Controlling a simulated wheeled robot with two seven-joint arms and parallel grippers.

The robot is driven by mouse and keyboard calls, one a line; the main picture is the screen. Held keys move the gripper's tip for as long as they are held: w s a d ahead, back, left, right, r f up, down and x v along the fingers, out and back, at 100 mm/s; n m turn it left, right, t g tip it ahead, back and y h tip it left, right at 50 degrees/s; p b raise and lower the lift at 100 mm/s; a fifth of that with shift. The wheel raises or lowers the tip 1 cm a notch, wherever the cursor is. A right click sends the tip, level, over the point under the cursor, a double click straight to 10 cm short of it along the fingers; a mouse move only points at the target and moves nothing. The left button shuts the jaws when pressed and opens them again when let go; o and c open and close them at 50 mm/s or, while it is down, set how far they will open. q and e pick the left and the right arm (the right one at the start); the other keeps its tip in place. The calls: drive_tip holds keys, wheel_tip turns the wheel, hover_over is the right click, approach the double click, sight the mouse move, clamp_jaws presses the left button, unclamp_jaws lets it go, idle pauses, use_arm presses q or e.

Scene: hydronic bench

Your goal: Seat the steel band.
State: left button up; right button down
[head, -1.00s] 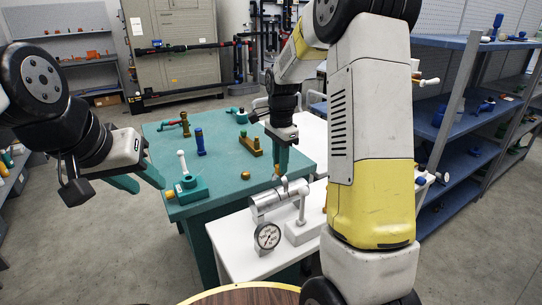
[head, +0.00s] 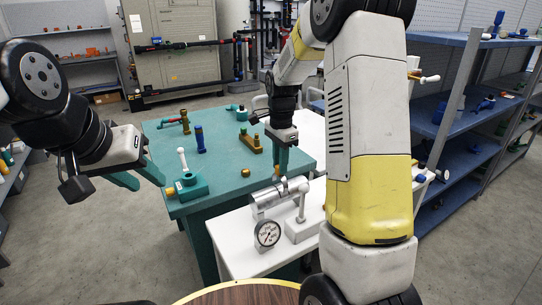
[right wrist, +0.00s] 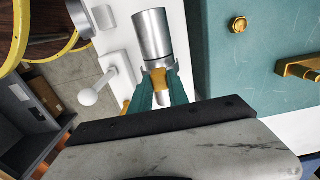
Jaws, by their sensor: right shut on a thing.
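A steel cylinder (head: 268,200) lies on the white bench, with a silver band-like ring (right wrist: 158,64) at its near end in the right wrist view. My right gripper (right wrist: 160,82) is at that end, its teal fingers shut on a brass-coloured piece (right wrist: 160,77) beside the ring. In the head view my right gripper (head: 281,172) points down at the cylinder's far right end. Whether the ring is touching or around the cylinder cannot be told. My left gripper (head: 144,178) is open and empty, left of the teal table.
The teal table (head: 222,168) holds a teal valve body (head: 188,187), a brass nut (head: 245,172) and several fittings. Blue shelves (head: 470,135) stand at right.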

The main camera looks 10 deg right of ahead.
sight(280, 176)
drive_tip(key=shift+f, duration=2.1)
drive_tip(key=shift+f, duration=0.1)
drive_tip(key=c, duration=1.2)
unclamp_jaws()
